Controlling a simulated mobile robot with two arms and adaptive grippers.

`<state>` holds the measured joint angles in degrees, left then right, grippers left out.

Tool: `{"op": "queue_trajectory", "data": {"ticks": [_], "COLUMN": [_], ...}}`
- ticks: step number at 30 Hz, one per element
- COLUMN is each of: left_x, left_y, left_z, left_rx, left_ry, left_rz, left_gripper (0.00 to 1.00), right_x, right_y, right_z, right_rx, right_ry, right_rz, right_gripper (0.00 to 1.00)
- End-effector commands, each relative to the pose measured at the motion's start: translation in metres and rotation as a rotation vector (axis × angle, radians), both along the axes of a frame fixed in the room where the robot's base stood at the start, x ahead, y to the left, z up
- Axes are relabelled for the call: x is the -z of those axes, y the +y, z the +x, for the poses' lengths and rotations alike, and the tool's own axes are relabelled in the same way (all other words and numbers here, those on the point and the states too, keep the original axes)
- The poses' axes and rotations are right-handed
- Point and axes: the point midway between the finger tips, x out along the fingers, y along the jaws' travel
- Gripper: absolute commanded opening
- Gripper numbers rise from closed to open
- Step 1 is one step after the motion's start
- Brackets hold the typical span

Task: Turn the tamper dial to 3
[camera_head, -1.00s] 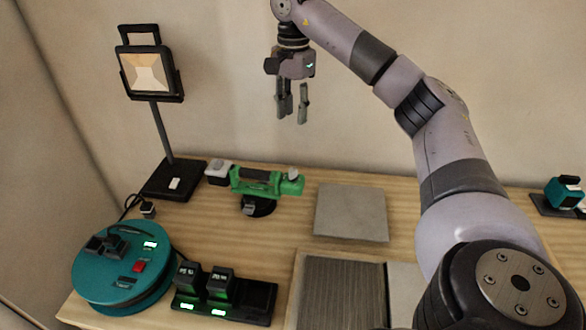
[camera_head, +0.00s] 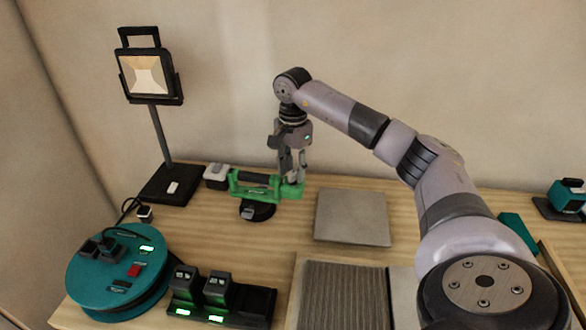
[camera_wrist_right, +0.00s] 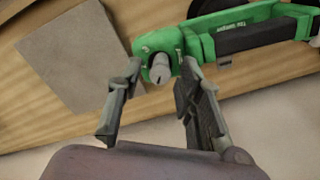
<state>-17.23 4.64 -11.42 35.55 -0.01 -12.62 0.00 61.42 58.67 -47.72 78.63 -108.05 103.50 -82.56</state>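The green tile tamper (camera_head: 248,190) lies on the wooden bench, with its black suction pad (camera_head: 257,211) at the front. It also shows in the right wrist view (camera_wrist_right: 215,45). Its grey dial (camera_wrist_right: 160,70) sits at the end of the green body. My right gripper (camera_head: 292,178) points down over the tamper's right end. In the right wrist view my right gripper (camera_wrist_right: 160,66) is open, one finger on each side of the dial, with gaps visible. The dial's setting is too small to read. My left gripper is not in view.
A grey tile (camera_head: 352,216) lies right of the tamper. A work lamp (camera_head: 148,76) stands behind left. A teal cable reel (camera_head: 105,290) and a battery charger (camera_head: 258,304) are in front. A ridged panel (camera_head: 343,297) lies front centre.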

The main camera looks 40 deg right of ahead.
Motion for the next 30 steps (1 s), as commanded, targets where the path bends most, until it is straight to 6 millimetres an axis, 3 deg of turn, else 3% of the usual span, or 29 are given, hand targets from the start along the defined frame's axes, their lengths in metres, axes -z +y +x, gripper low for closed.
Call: {"op": "queue_trajectory", "data": {"ticks": [8,23,30], "left_x": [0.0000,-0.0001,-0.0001], "left_y": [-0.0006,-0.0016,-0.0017], "left_z": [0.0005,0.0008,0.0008], "left_rx": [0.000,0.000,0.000], "left_ry": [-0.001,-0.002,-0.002], "left_rz": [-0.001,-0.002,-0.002], "left_gripper": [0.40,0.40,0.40], "right_x": [0.0020,0.0017,0.0017], "right_y": [-0.0002,-0.0001,-0.0001], "right_z": [-0.0002,-0.0001,-0.0002], "right_rx": [0.000,0.000,0.000], "right_ry": [0.000,0.000,0.000], "right_rz": [0.000,0.000,0.000], "right_gripper": [0.33,0.01,0.00]}}
